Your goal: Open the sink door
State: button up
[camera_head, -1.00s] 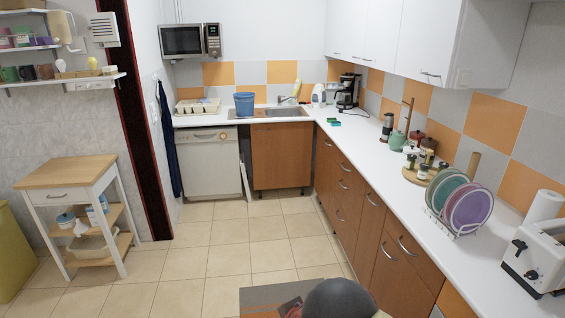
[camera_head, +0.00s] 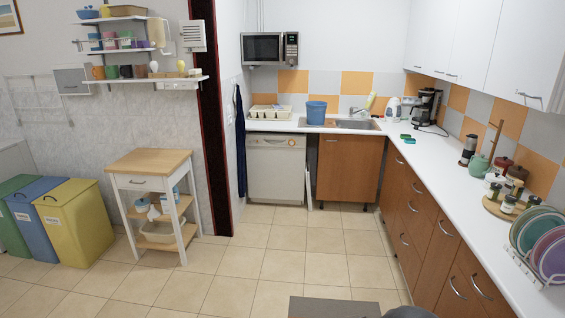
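The sink door (camera_head: 347,168) is a brown wooden panel below the counter, under the metal sink (camera_head: 345,124). It looks shut, with a small handle near its top edge. A dark narrow gap shows at its left side, and a thin pale strip stands there near the floor. A blue bucket (camera_head: 316,112) stands at the sink's left part. My gripper is not in view; only parts of my own body show at the bottom edge, well away from the door.
A white dishwasher (camera_head: 276,168) stands left of the sink door. Brown drawers (camera_head: 421,212) run along the right. A wooden-topped cart (camera_head: 150,163) and colored bins (camera_head: 75,222) stand at the left. The tiled floor (camera_head: 302,266) before the sink is clear.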

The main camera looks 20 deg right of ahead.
aim_at(348, 165)
jog(key=i+l+z, duration=0.35)
jog(key=i, duration=0.5)
jog(key=i+z, duration=0.4)
jog(key=i, duration=2.55)
jog(key=i+u, duration=0.2)
jog(key=i, duration=0.3)
jog(key=i+l+u, duration=0.15)
jog(key=i, duration=0.35)
jog(key=i+l+u, duration=0.2)
jog(key=i, duration=0.3)
